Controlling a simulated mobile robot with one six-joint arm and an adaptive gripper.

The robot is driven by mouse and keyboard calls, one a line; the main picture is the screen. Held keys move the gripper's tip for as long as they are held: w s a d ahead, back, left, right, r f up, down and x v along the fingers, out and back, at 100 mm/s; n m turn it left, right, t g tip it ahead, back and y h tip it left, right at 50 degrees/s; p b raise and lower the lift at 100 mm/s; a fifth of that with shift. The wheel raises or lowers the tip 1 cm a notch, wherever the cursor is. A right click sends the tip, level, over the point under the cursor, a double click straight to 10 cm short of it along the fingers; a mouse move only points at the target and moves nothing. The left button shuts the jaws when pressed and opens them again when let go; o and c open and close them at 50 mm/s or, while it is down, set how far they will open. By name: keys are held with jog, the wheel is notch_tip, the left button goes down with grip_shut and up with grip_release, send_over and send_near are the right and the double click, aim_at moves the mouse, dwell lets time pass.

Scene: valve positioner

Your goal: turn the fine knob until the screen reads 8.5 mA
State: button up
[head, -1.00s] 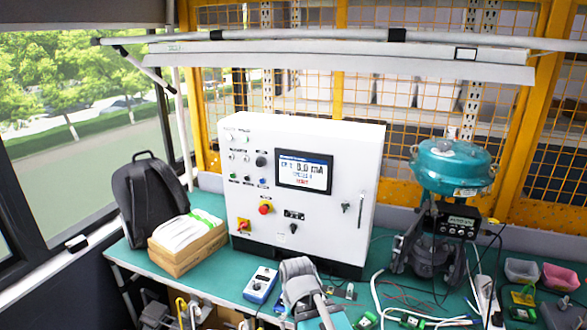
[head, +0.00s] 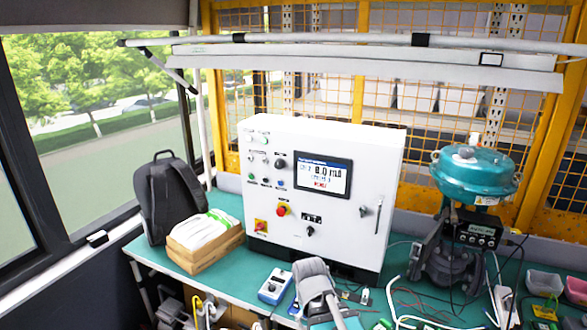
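The white control cabinet (head: 340,220) stands on the green bench. Its screen (head: 323,178) is lit and shows a large reading in mA, too blurred to read surely; it looks like 8.0 or 0.0. A black round knob (head: 280,165) sits left of the screen, among small buttons and lamps. A second dark knob (head: 310,231) is lower on the panel. No label tells me which one is the fine knob. A grey link of my arm shows at the bottom centre, in front of the cabinet. My gripper itself is not seen.
A red emergency button (head: 282,210) and a red-yellow switch (head: 260,226) are on the panel. A blue meter (head: 274,287) lies in front. A box of papers (head: 206,246) and a backpack (head: 168,200) stand left. A teal valve actuator (head: 475,172) and cables are right.

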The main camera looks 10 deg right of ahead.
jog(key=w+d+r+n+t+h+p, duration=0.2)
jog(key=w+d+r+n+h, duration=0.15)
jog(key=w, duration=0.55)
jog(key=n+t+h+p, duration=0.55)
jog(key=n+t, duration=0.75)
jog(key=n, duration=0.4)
send_near(278, 166)
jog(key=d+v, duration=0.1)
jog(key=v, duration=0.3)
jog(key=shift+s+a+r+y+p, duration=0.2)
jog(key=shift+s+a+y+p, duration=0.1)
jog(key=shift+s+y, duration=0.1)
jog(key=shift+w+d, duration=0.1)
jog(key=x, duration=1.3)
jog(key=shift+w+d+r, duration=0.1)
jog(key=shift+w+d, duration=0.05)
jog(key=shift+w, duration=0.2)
